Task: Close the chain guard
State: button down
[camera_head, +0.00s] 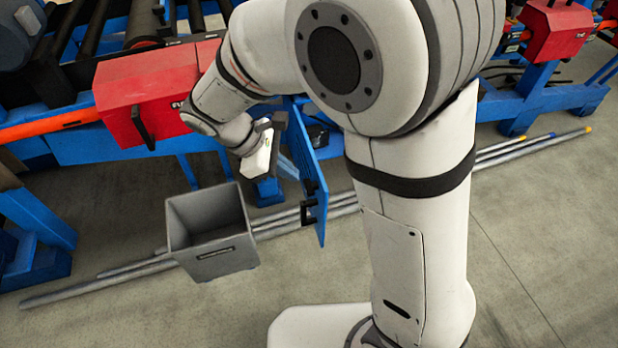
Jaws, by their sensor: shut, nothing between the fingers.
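A blue hinged panel (309,180), which looks like the chain guard, stands swung open from the blue machine frame, seen nearly edge-on. Black fittings sit on its lower part. Its hinge side is partly hidden by my arm. My gripper (272,128) is shut and empty, just left of the panel and in front of the machine. I cannot tell whether it touches the panel. A red cover (150,95) with a black handle is on the machine to the left of my gripper.
A grey open bin (213,262) stands on the floor below my gripper, left of the panel. Long metal bars (105,283) lie on the floor, running past the bin and behind my arm. Another red cover (556,32) is at the upper right.

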jog(key=a+f+n+t+h+b, duration=0.1)
jog(key=a+f+n+h+b, duration=0.15)
jog(key=a+f, duration=0.3)
jog(key=n+b, duration=0.1)
jog(key=b, duration=0.1)
send_near(323, 199)
notch_tip(323, 199, down, 3)
jog(key=d, duration=0.3)
jog(key=shift+d+f+y, duration=0.15)
jog(key=shift+d+y, duration=0.2)
jog(key=shift+w+d, duration=0.1)
jog(key=shift+d, duration=0.35)
